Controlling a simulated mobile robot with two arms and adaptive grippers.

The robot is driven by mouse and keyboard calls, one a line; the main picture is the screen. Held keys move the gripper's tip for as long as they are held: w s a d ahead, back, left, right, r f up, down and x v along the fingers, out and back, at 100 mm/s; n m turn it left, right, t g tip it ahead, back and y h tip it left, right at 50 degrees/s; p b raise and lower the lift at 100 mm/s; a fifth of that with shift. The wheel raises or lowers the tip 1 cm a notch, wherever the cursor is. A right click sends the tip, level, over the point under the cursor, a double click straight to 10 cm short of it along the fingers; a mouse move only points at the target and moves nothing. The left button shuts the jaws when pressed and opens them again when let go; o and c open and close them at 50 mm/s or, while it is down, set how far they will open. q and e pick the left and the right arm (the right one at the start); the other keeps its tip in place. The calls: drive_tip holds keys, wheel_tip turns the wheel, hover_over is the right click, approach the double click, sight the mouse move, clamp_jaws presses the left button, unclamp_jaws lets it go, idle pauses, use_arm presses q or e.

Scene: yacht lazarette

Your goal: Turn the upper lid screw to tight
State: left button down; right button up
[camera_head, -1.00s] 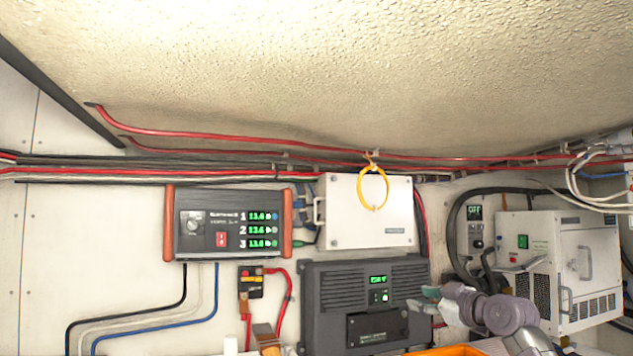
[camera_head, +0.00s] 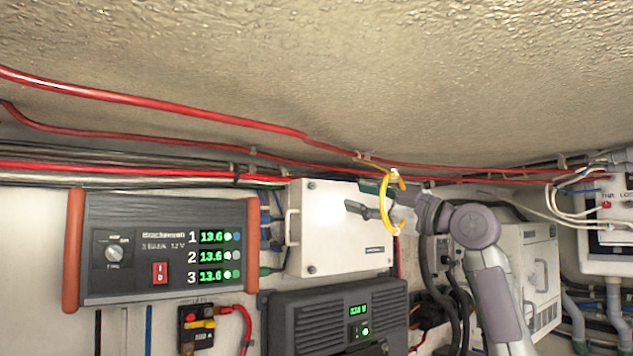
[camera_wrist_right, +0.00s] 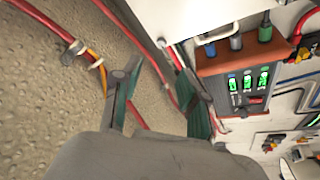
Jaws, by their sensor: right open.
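The white box (camera_head: 335,235) with its lid hangs on the wall at mid-picture in the head view. A small dark screw (camera_head: 311,185) shows at the lid's upper left corner and another (camera_head: 311,269) at its lower left; the upper right corner is hidden behind my gripper. My right gripper (camera_head: 362,199) is open and empty in front of the lid's upper right part. In the right wrist view its two fingers (camera_wrist_right: 158,100) are apart, with the white box (camera_wrist_right: 195,12) beyond them at the top. I cannot tell the screw's slot angle. My left gripper is out of view.
A yellow loop (camera_head: 381,212) hangs from the red cables (camera_head: 300,132) right by my right gripper; I cannot tell if they touch. A battery panel (camera_head: 140,270) is left of the box, a dark charger (camera_head: 300,310) below, a white unit (camera_head: 540,260) to the right.

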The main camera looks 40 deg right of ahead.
sight(314, 186)
drive_tip(key=p+x, duration=0.4)
drive_tip(key=x, duration=0.6)
drive_tip(key=shift+w+a+p, duration=0.1)
drive_tip(key=shift+p, duration=0.3)
drive_tip(key=shift+w+r, duration=0.1)
drive_tip(key=shift+w, duration=0.15)
drive_tip(key=shift+w, duration=0.1)
clamp_jaws()
